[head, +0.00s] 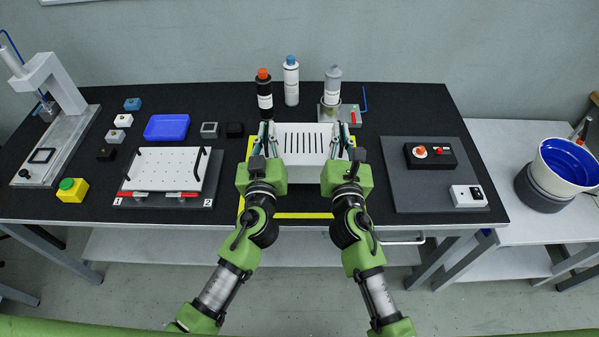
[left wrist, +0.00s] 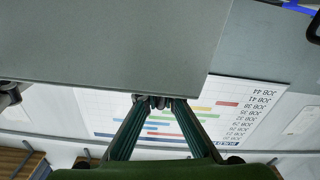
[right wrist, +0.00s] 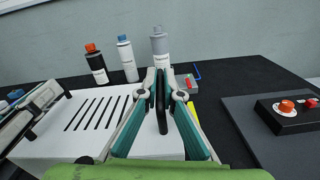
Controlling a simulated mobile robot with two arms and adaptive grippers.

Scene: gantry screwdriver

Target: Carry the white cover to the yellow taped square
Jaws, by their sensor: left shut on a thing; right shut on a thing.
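The white cover (head: 303,140), a box with dark slots in its top, is between my two grippers in the head view. My left gripper (head: 266,134) is shut at its left side; in the left wrist view its fingers (left wrist: 157,102) close at the edge of a large grey face. My right gripper (head: 341,134) is shut on the cover's black handle (right wrist: 162,100) at the right side. The yellow taped square (head: 300,215) shows around and in front of the cover. The cover appears over its area; I cannot tell whether it touches the table.
Bottles (head: 264,94) and a small metal fixture (head: 350,114) stand just behind the cover. A white plate with black handles (head: 165,170) lies to the left. A grey board (head: 415,200) with a control box (head: 430,155) lies to the right.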

